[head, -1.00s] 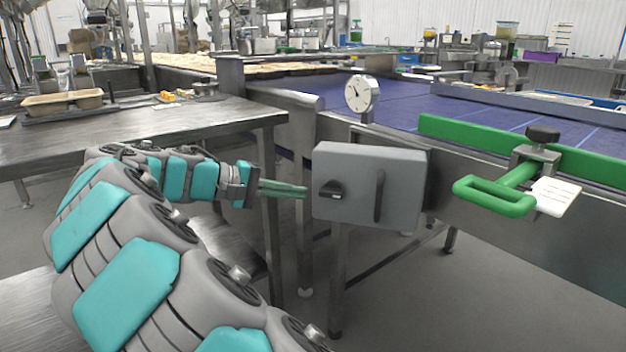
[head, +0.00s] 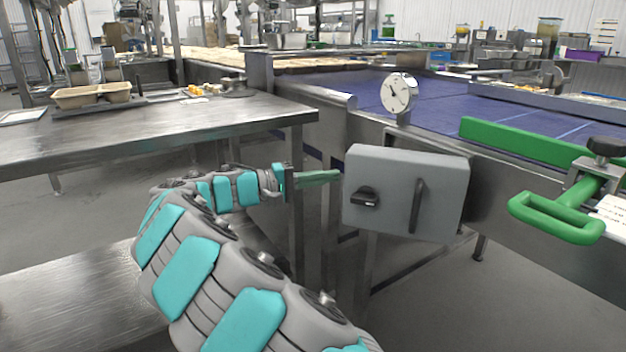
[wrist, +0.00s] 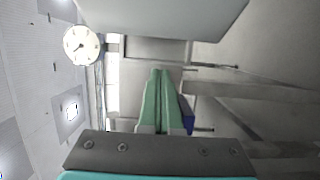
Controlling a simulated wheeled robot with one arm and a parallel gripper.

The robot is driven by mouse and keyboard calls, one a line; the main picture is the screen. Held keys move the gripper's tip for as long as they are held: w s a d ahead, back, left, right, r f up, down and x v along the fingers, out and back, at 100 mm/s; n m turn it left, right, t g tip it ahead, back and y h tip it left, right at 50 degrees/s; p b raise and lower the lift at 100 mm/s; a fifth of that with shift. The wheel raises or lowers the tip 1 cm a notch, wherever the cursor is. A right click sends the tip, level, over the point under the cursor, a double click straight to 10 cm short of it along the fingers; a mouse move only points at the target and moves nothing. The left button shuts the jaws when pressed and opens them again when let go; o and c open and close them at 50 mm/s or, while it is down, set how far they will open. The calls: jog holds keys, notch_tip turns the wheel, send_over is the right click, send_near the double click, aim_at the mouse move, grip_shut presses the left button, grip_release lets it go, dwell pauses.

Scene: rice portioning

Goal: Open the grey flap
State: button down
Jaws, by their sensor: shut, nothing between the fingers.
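The grey flap (head: 442,188) is the front of a grey box on the side of the conveyor in the head view. It looks closed. It carries a dark knob (head: 365,197) at its left and a dark upright bar handle (head: 417,206) near its middle. My gripper (head: 338,175) is shut and empty, its green fingers pointing right, just left of the box's left edge; any gap is too small to tell. In the wrist view the shut fingers (wrist: 160,75) point up the picture, and a grey face (wrist: 165,15), seemingly the box, fills the top.
A dial clock (head: 398,92) stands above the box. A green handle (head: 555,218) and green rail (head: 530,142) lie right along the blue belt (head: 450,108). Open floor lies below the box.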

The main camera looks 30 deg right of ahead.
jog(key=s, duration=0.1)
jog(key=s+d, duration=0.1)
jog(key=s, duration=0.1)
jog(key=shift+s+d, duration=0.25)
jog(key=shift+s, duration=0.1)
dwell(0.4)
